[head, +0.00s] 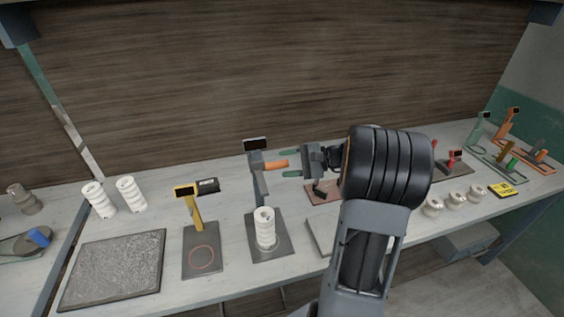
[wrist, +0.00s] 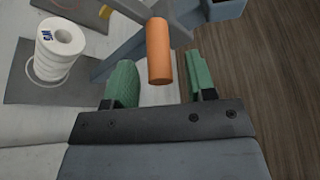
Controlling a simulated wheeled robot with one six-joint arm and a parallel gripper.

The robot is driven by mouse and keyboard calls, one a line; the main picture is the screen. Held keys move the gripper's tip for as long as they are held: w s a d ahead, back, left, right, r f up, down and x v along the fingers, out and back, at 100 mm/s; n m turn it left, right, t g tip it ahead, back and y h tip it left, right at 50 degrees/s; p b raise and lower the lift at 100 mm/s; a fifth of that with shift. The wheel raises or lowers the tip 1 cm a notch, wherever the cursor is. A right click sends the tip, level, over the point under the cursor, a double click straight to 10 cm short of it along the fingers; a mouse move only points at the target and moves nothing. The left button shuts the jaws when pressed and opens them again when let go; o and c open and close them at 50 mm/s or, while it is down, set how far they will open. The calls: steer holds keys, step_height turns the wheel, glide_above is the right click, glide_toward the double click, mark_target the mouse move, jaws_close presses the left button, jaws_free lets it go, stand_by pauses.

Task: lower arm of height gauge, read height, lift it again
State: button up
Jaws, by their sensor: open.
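The height gauge is a grey post (head: 259,192) on a dark base plate (head: 283,245), with a dark display (head: 255,145) on top. Its arm carries an orange handle (head: 275,164) and is raised, clear above a white ribbed cylinder (head: 265,233) standing on the base. The display is too small to read. My gripper (head: 289,163) is open, right of the handle, with green fingertips either side of its end. In the wrist view the orange handle (wrist: 159,50) lies between the two fingertips, with gaps at both sides. The cylinder (wrist: 60,50) stands at left there.
Left of the gauge stands a yellow post device (head: 194,212) on a plate, then a dark textured slab (head: 113,268) and two white ribbed pieces (head: 131,193). Several white rings (head: 456,200) and a yellow-black box (head: 503,190) lie at right. A wooden wall closes the back.

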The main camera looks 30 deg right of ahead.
steer(key=shift+x, duration=0.95)
steer(key=shift+c, duration=0.2)
jaws_close()
